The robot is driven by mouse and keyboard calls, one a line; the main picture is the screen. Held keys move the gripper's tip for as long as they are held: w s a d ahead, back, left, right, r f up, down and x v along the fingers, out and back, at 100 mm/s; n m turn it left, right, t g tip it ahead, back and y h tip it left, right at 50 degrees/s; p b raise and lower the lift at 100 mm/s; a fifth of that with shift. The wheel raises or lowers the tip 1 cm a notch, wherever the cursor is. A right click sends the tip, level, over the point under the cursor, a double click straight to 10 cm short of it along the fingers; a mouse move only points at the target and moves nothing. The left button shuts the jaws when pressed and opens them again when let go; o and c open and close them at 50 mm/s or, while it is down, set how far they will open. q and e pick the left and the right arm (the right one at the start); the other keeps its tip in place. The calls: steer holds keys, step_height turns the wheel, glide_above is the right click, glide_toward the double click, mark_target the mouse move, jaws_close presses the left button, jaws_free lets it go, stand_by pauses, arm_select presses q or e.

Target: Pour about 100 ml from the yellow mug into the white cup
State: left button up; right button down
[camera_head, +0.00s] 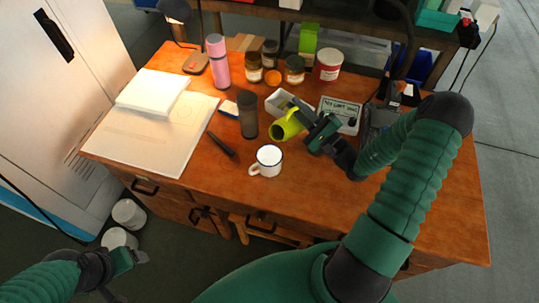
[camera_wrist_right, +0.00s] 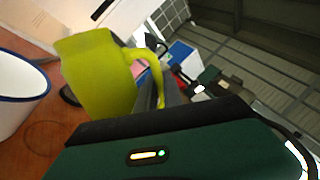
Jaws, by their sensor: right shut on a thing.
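The yellow-green mug (camera_head: 286,125) is held by my right gripper (camera_head: 305,120), which is shut on it at its handle side. The mug is tilted, its opening facing left and down in the head view, above and behind the white cup. The mug also shows in the right wrist view (camera_wrist_right: 98,75), with its handle by the fingers. The white cup (camera_head: 267,161) with a dark blue rim stands upright on the table, its handle to the left; it shows at the left edge of the wrist view (camera_wrist_right: 15,95). No stream of liquid is visible. My left gripper (camera_head: 128,262) is low at left, away from the table.
The wooden table (camera_head: 215,175) holds a dark tumbler (camera_head: 248,115), a black marker-like object (camera_head: 222,145), papers (camera_head: 150,130) and a pink bottle (camera_head: 218,62). Several jars and a red-white tin (camera_head: 329,63) stand at the back. A sign (camera_head: 340,112) lies behind the right gripper.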

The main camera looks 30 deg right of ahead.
steer(key=shift+s+a+r+n+y, duration=0.1)
steer(key=shift+a+r+n+y, duration=0.15)
steer(key=shift+r+n+y, duration=0.45)
steer(key=shift+a+r+n+b, duration=0.15)
steer(key=shift+n+b, duration=0.15)
steer(key=shift+n, duration=0.2)
steer(key=shift+s+a+n+b, duration=0.2)
steer(key=shift+a+n+b, duration=0.25)
steer(key=shift+n, duration=0.45)
stand_by(0.7)
steer(key=shift+n, duration=0.4)
stand_by(0.4)
